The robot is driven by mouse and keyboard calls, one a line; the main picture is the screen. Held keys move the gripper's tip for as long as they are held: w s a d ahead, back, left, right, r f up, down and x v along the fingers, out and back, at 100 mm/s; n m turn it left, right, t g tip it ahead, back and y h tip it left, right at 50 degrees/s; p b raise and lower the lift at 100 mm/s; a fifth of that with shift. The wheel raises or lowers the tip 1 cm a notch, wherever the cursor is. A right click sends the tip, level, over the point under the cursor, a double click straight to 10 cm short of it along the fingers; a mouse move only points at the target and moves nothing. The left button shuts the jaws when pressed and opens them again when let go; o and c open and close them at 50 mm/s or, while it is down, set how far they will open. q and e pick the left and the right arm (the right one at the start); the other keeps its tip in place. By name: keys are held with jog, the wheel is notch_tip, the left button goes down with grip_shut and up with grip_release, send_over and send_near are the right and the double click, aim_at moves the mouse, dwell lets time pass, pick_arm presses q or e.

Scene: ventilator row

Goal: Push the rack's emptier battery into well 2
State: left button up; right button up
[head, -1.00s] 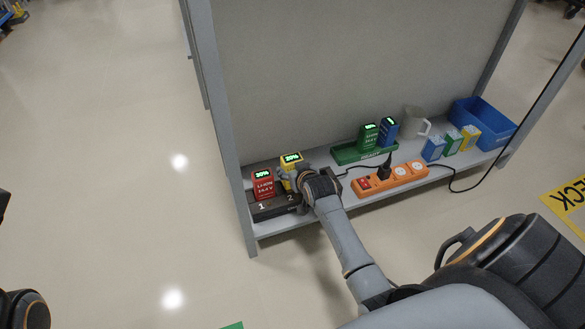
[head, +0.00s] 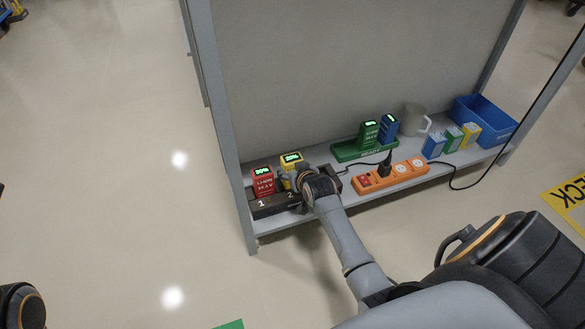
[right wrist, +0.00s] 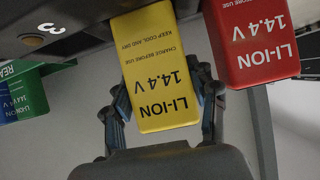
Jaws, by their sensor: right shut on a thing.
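A yellow battery (head: 291,161) with a lit green display stands upright at well 2 of the dark charger (head: 272,208). My right gripper (head: 292,182) is shut on it; in the right wrist view its fingers grip both sides of the yellow battery (right wrist: 160,80). Its lower end meets the charger, but I cannot tell how deep it sits. A red battery (head: 263,183) stands in well 1, and also shows in the right wrist view (right wrist: 255,40). The green READY rack (head: 345,153) holds a green battery (head: 368,134) and a blue battery (head: 388,127).
An orange power strip (head: 405,173) with a black plug (head: 384,165) lies right of the charger. A grey mug (head: 412,120), several small boxes (head: 452,138) and a blue bin (head: 490,125) stand further right. A grey back panel and left post (head: 228,130) bound the shelf.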

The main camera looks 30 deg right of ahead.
jog(key=shift+f+b, duration=0.5)
jog(key=shift+f, duration=0.6)
dwell(0.8)
jog(key=o, duration=1.8)
jog(key=shift+c, duration=0.2)
jog(key=shift+f, duration=0.2)
jog(key=v, duration=1.2)
jog(key=shift+r, duration=0.1)
